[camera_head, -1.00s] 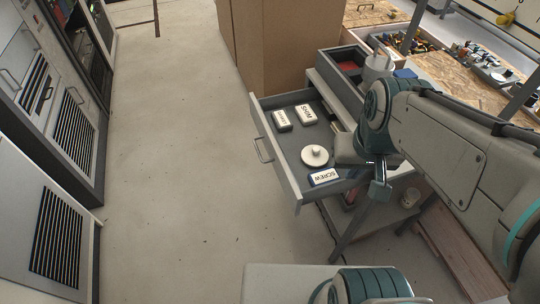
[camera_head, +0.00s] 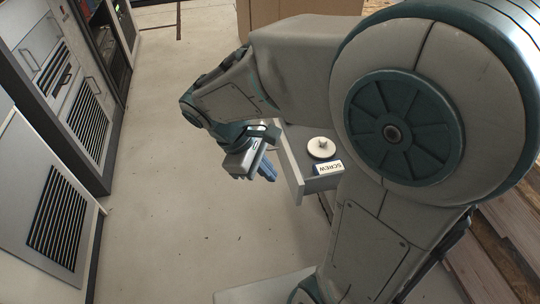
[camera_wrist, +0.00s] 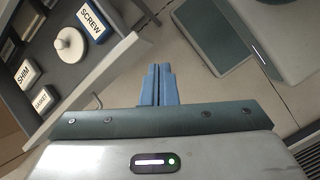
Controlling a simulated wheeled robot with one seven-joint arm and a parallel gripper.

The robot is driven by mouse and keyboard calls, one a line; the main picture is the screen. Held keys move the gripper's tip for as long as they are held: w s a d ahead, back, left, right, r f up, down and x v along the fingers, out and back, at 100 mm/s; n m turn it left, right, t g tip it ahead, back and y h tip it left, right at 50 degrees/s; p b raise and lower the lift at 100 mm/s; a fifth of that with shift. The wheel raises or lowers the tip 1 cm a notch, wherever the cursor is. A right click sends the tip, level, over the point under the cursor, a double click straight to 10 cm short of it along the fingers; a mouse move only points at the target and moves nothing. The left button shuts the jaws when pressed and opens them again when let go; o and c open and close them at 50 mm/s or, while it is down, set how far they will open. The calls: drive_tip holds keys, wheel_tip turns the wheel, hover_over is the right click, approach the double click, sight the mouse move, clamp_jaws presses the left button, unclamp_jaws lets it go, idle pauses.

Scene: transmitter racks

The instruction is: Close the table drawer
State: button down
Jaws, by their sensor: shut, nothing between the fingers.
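The table drawer (camera_head: 294,171) is pulled out, with its front panel facing left in the head view. Inside it are a white round knobbed piece (camera_head: 321,148) and a box marked SCREW (camera_head: 328,168); my arm hides the rest. The wrist view shows the drawer (camera_wrist: 98,77) at upper left, with boxes marked SHIM (camera_wrist: 28,73) and GASKET (camera_wrist: 43,100) too. My gripper (camera_head: 256,175) is shut and empty, just left of the drawer front. In the wrist view, its blue fingers (camera_wrist: 159,84) lie beside the drawer, near its handle (camera_wrist: 97,101). I cannot tell whether they touch it.
Grey cabinets with slatted vents (camera_head: 57,222) line the left side. Open concrete floor (camera_head: 165,190) lies between them and the drawer. A cardboard box (camera_head: 290,10) stands behind my arm. Wooden planks (camera_head: 487,255) lie at lower right.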

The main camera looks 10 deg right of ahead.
drive_tip(key=w+a+f+n+t+h+b, duration=0.1)
drive_tip(key=w+a+f+n+h+b, duration=0.25)
drive_tip(key=a+f+n, duration=0.3)
drive_tip(key=b, duration=0.2)
approach(294, 190)
wheel_tip(294, 190, down, 5)
drive_tip(key=d+b, duration=0.1)
drive_tip(key=d, duration=0.2)
drive_tip(key=shift+s+d+r+n+h, duration=0.1)
drive_tip(key=shift+r+n+h, duration=0.05)
drive_tip(key=shift+n+h, duration=0.2)
drive_tip(key=shift+d, duration=0.35)
